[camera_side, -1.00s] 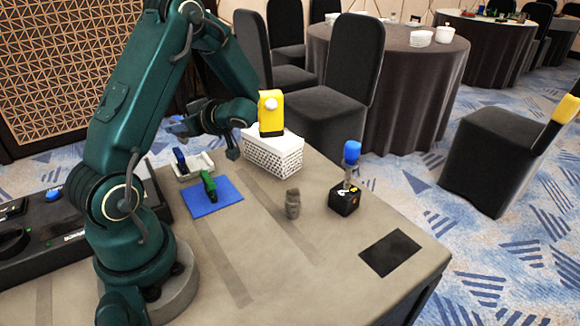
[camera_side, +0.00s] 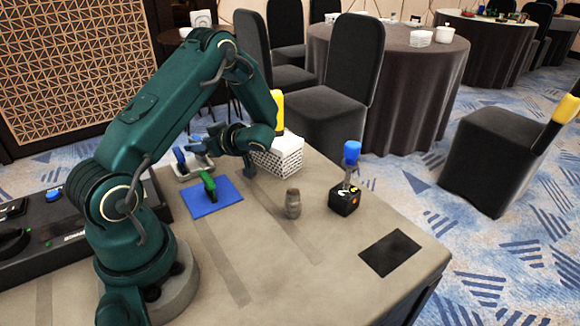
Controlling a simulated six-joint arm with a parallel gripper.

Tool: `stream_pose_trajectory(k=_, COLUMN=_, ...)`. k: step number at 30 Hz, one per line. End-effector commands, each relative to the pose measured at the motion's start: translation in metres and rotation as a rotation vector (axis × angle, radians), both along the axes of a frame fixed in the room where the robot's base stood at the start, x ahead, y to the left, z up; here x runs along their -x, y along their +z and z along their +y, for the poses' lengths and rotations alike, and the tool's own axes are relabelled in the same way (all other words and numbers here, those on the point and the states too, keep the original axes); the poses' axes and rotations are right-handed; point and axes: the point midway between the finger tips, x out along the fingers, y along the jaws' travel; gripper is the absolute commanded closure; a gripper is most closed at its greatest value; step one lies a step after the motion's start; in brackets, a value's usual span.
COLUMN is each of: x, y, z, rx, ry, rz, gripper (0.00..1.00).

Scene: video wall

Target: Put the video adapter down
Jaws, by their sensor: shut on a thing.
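A dark blue connector-like piece (camera_side: 180,159) stands in the tray.
A white perforated basket (camera_side: 283,157) stands right of the gripper, with a yellow thing (camera_side: 279,108) above it. A grey figure-like object (camera_side: 293,203) and a black box with a blue-topped stick (camera_side: 345,200) stand further right. A black pad (camera_side: 391,252) lies front right. The table's front middle is clear.

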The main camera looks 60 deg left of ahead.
Motion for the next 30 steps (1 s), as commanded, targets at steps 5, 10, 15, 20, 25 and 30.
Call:
stream_pose_trajectory(k=5, x=0.000, y=-0.005, z=0.000, rx=0.001, ry=0.000, rz=0.002, gripper=1.00)
stream_pose_trajectory(k=10, x=0.000, y=-0.006, z=0.000, rx=0.000, ry=0.000, rz=0.000, gripper=0.58)
stream_pose_trajectory(k=15, x=0.000, y=-0.005, z=0.000, rx=0.000, ry=0.000, rz=0.000, gripper=0.58)
stream_pose_trajectory(k=20, x=0.000, y=0.002, z=-0.001, rx=-0.001, ry=0.000, rz=-0.002, gripper=0.58)
stream_pose_trajectory(k=25, x=-0.013, y=0.013, z=-0.029, rx=-0.002, ry=-0.008, rz=-0.002, gripper=0.58)
stream_pose_trajectory(k=30, x=-0.027, y=0.028, z=-0.061, rx=-0.002, ry=-0.007, rz=-0.004, gripper=0.58)
